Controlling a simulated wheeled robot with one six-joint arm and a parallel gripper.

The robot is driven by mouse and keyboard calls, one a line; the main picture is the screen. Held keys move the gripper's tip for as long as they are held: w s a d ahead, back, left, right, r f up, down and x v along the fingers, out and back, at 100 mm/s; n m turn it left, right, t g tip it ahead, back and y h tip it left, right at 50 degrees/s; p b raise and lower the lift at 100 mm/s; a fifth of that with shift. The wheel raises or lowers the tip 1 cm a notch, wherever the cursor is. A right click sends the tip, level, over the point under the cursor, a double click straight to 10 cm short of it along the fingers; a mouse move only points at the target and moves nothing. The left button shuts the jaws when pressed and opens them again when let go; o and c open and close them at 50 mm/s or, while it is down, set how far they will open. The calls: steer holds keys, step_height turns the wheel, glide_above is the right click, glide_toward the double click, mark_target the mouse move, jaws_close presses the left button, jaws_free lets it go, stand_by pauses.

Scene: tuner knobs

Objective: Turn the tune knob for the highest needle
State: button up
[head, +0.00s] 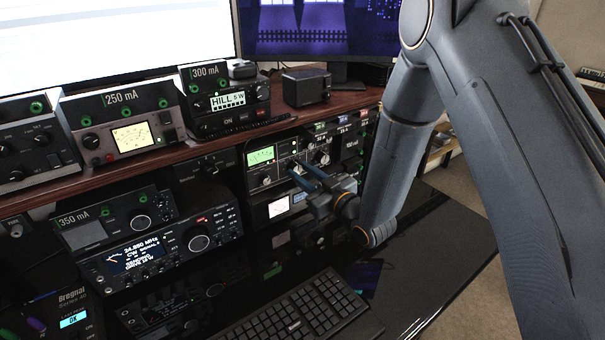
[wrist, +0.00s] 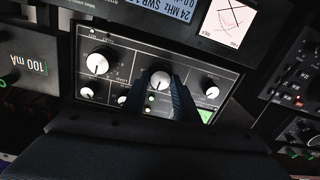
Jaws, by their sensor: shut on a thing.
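The panel also has a larger knob (wrist: 98,63) and small knobs (wrist: 87,93) and (wrist: 212,92) close by. A radio with a lit display (head: 160,245) stands to the left. A keyboard (head: 295,315) lies on the glossy black desk (head: 430,250), which is clear at right.

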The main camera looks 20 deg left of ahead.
steer(key=n+b, duration=0.2)
steer(key=n, duration=0.1)
steer(key=shift+s+n+b, duration=0.1)
steer(key=shift+n+b, duration=1)
steer(key=shift+n, duration=0.8)
steer(key=o, duration=1.1)
steer(key=shift+c, duration=0.2)
